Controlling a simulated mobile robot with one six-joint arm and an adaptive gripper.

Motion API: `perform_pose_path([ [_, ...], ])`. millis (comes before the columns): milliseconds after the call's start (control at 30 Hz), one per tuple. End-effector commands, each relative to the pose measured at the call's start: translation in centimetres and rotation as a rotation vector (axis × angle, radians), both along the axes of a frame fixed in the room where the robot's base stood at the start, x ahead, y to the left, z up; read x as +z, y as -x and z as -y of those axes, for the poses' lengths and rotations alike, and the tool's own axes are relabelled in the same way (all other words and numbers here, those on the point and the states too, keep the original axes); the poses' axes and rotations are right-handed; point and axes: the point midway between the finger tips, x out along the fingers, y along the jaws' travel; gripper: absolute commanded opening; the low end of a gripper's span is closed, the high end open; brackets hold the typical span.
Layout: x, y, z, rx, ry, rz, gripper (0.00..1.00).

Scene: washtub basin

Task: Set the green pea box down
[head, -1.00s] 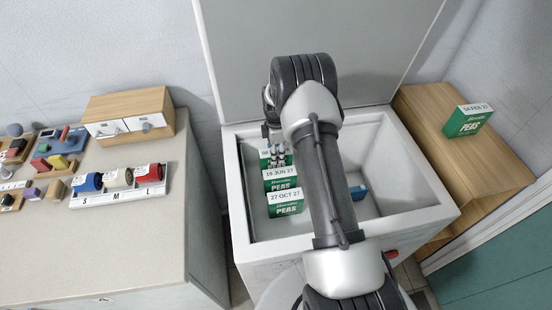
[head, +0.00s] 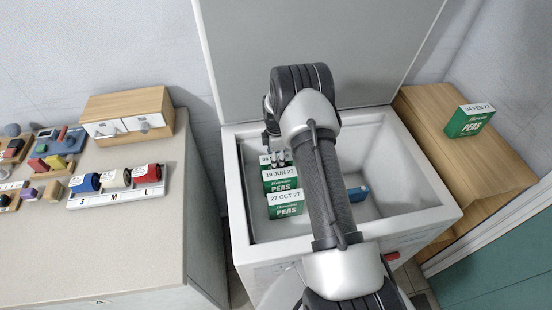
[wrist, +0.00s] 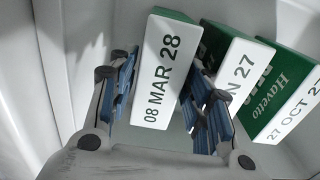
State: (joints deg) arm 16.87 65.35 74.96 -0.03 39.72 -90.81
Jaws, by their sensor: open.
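A green pea box (wrist: 164,75) with a white top reading "08 MAR 28" stands in the basin, between the two fingers of my open gripper (wrist: 163,95) in the wrist view. A gap shows on its left; the right finger is close to it, and contact is unclear. In the head view this box (head: 266,158) is the rearmost of a row along the basin's left side, partly hidden by my gripper (head: 279,157). In front of it stand the green boxes "19 JUN 27" (head: 281,180) and "27 OCT 27" (head: 286,205).
The tub basin (head: 232,190) has free floor to the right, with a blue object (head: 357,193) there. Another pea box, "04 FEB 27" (head: 470,121), stands on the wooden unit (head: 450,165) at right. A counter (head: 140,240) with small items is at left.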

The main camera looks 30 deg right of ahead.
Motion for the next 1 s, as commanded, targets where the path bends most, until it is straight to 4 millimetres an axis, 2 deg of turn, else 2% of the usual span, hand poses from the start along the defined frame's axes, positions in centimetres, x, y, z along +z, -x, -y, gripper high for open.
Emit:
perform_pose_path([
  [167,1.4,-0.1,0.0,0.0,0.001,0.002,0.45],
  [600,10.3,-0.1,0.0,0.0,0.001,0.002,0.45],
  [867,13.0,0.0,-0.2,-0.009,0.001,0.005,0.45],
  [967,15.4,0.1,-0.8,-0.049,0.006,0.021,0.45],
  [1000,16.9,0.2,-1.2,-0.074,0.008,0.031,0.45],
])
